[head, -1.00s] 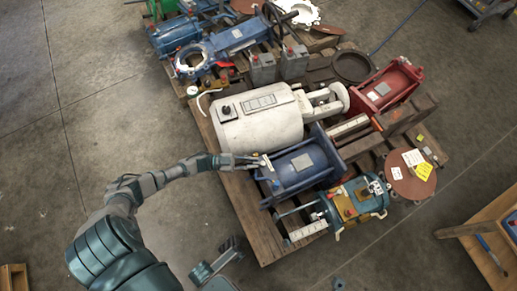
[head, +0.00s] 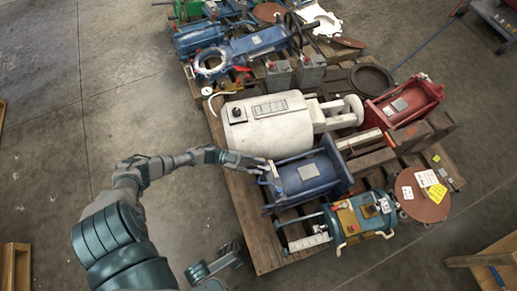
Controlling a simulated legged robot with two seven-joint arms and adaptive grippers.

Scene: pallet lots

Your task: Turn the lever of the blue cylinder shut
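The blue cylinder (head: 312,172) lies on the wooden pallet (head: 240,212), in the middle of the head view. A small light-coloured fitting, perhaps its lever, is at its left end by my fingers; it is too small to tell its position. My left gripper (head: 262,168) reaches in from the left and its fingertips are at that left end, touching or very close. I cannot tell whether the fingers are open or shut.
A white cylindrical machine (head: 265,125) lies just behind the blue cylinder. A teal machine (head: 355,220) stands in front of it, and a red cylinder (head: 405,103) lies at the back right. A rust-brown disc (head: 420,205) is at the right.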

